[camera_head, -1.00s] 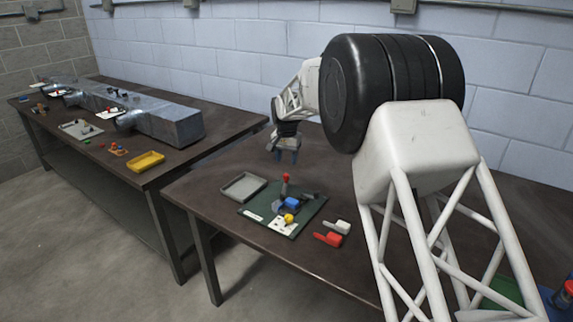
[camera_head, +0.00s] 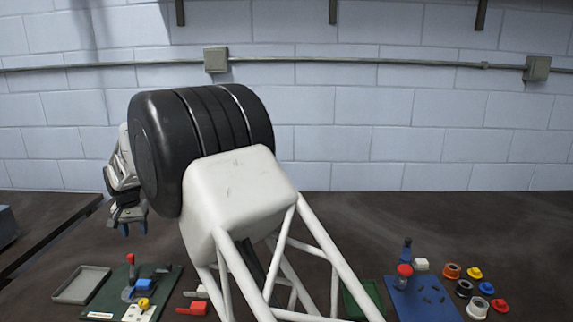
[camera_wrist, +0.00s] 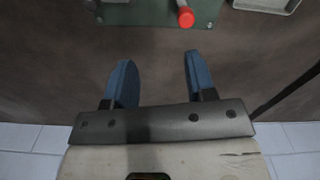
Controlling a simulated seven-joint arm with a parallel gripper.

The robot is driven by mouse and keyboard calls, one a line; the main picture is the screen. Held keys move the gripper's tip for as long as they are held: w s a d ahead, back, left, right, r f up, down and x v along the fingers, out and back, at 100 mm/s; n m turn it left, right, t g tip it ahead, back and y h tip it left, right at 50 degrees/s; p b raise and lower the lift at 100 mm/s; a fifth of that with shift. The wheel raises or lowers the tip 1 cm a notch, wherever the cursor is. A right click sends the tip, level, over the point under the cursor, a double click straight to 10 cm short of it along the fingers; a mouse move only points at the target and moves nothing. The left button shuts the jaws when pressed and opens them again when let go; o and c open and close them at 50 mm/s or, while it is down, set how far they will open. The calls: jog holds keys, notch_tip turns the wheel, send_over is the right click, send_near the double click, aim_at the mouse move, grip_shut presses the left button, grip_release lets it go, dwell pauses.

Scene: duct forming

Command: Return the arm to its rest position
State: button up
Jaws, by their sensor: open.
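My gripper (camera_head: 133,229) hangs at the left in the head view, above the dark table (camera_head: 330,215), with part of my arm in front of the wall. In the wrist view its two blue fingertips (camera_wrist: 157,80) are apart with nothing between them. The green board (camera_head: 167,300) with the red-knobbed lever (camera_head: 131,262) lies below and in front of the gripper, apart from it. The red knob also shows in the wrist view (camera_wrist: 186,16), beyond the fingertips. My arm's large joint hides part of the view behind it.
A grey tray (camera_head: 82,285) lies left of the board. A red clip-like piece (camera_head: 193,308) lies right of it.

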jog(key=s+d+r, duration=0.1)
jog(key=d+r, duration=0.5)
jog(key=d, duration=0.5)
jog(key=d+r, duration=0.5)
jog(key=d, duration=0.6)
jog(key=s+d+r+m, duration=0.1)
jog(key=s+d+r, duration=0.15)
jog(key=d, duration=0.45)
jog(key=s+d+r+t, duration=0.1)
jog(key=s+d+r, duration=0.1)
jog(key=s+d, duration=0.35)
jog(key=s+d+r+m, duration=0.1)
jog(key=s+d+r, duration=0.1)
jog(key=d, duration=0.7)
jog(key=s+d+t, duration=0.1)
jog(key=s+d, duration=1.3)
jog(key=d, duration=0.1)
jog(key=s+d+f, duration=0.3)
jog(key=s+d, duration=0.2)
jog(key=s, duration=0.4)
jog(key=s+d+f+m, duration=0.1)
jog(key=s+d+f, duration=0.2)
jog(key=s, duration=0.6)
jog(key=shift+s+d+t, duration=0.3)
jog(key=shift+s+d, duration=0.1)
jog(key=shift+d, duration=0.75)
